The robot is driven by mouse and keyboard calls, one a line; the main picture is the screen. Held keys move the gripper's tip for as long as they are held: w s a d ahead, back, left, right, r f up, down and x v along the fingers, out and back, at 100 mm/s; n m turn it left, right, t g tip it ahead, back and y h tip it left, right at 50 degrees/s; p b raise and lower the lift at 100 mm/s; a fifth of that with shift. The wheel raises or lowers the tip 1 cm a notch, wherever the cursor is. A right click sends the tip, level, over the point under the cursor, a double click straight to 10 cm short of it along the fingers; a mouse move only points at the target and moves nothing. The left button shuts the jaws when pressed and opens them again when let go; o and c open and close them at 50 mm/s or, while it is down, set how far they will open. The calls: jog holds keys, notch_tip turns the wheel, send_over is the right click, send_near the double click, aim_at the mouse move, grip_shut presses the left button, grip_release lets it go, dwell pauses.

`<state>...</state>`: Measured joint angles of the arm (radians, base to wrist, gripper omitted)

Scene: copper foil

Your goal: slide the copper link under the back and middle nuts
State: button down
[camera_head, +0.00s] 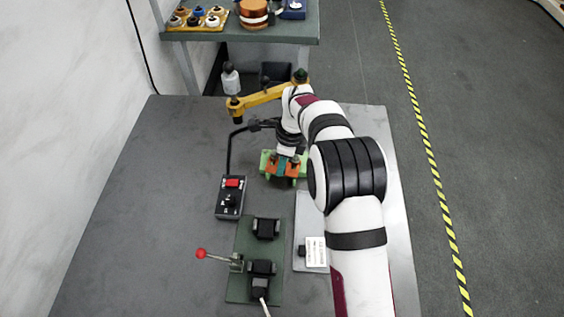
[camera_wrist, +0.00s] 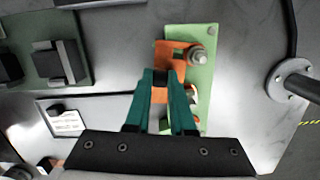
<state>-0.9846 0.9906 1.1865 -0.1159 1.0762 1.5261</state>
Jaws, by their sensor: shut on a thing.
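The green block (camera_wrist: 204,85) lies on the table under my gripper; it also shows in the head view (camera_head: 301,166). An orange-copper piece, the copper link (camera_wrist: 172,50), lies over the block at its upper end. A metal bolt with a nut (camera_wrist: 197,57) stands at its right edge. A second nut (camera_wrist: 193,121) is partly hidden beside my right finger. My gripper (camera_wrist: 162,77) has teal fingers shut on the copper link, with copper and a dark patch showing between them. Whether the link is under either nut, I cannot tell.
A black box with a red switch (camera_head: 231,196) and a green plate with black clamps and a red-knobbed lever (camera_head: 243,285) stand nearer on the table. A yellow arm (camera_head: 262,96) reaches over behind the block. The table's left side is clear.

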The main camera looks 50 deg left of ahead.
jog(key=shift+w+a, duration=0.75)
jog(key=shift+w, duration=0.25)
dwell(1.4)
jog(key=shift+f, duration=0.2)
dwell(0.7)
jog(key=c, duration=1.1)
grip_release()
jog(key=shift+r, duration=0.1)
jog(key=shift+r, duration=1.45)
jog(key=o, duration=0.6)
